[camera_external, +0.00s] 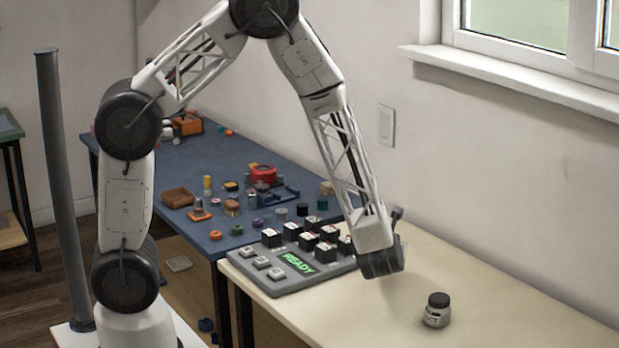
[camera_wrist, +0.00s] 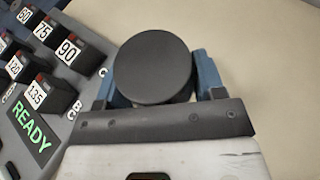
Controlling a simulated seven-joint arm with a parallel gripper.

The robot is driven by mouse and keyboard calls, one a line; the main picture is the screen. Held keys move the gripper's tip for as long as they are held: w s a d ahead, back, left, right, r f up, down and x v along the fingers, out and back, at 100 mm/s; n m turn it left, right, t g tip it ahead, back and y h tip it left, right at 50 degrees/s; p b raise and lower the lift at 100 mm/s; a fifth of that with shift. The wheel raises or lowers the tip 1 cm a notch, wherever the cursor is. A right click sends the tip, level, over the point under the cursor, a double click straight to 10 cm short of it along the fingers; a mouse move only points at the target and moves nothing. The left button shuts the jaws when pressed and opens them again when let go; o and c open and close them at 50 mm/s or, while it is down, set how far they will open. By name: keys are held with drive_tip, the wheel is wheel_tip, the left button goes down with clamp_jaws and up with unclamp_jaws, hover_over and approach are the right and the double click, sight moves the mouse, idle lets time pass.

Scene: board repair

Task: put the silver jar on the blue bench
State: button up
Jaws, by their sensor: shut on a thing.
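A small silver-grey jar (camera_external: 436,317) with a black lid and dark label lettering stands upright on the cream table, apart from my gripper. My gripper (camera_external: 383,262) is over the cream table, up and left of that jar, by the right end of the grey panel. In the wrist view, its blue fingers are shut on a dark round-topped thing (camera_wrist: 152,67). Only its flat top shows, so I cannot tell whether it is a jar. The blue bench (camera_external: 190,155) lies at the back left.
A grey panel (camera_external: 245,277) with black numbered blocks and a green READY display sits on the cream table's left end. The cream table's right side (camera_external: 520,310) is mostly clear.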

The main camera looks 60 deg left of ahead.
drive_tip(key=w+a, duration=0.1)
drive_tip(key=a, duration=0.2)
drive_tip(key=w+a+n+g+y, duration=0.1)
drive_tip(key=w+a, duration=0.1)
drive_tip(key=a, duration=0.1)
drive_tip(key=w+a+n+g+y, duration=0.1)
drive_tip(key=a, duration=0.2)
drive_tip(key=shift+w+a+r, duration=0.2)
drive_tip(key=shift+w+r, duration=0.1)
drive_tip(key=shift+r, duration=0.1)
drive_tip(key=w+a+n+g, duration=0.1)
drive_tip(key=a, duration=0.3)
drive_tip(key=w+a+n+g+y, duration=0.1)
drive_tip(key=a, duration=0.3)
drive_tip(key=w+a+r+n, duration=0.1)
drive_tip(key=a, duration=0.3)
drive_tip(key=shift+w+a+g+y, duration=0.2)
drive_tip(key=shift+a+g+y, duration=0.1)
drive_tip(key=shift+g+y, duration=0.1)
drive_tip(key=a+r+n+g+y, duration=0.1)
drive_tip(key=a+n+g, duration=0.4)
drive_tip(key=a, duration=1.6)
wheel_tip(320, 180, up, 2)
drive_tip(key=r+n+g+h, duration=0.1)
drive_tip(key=n+g+h, duration=0.3)
drive_tip(key=n+g, duration=0.55)
hover_over(195, 184)
drive_tip(key=shift+s+d+f+m, duration=0.1)
drive_tip(key=shift+d+f+m, duration=0.15)
drive_tip(key=shift+m, duration=0.1)
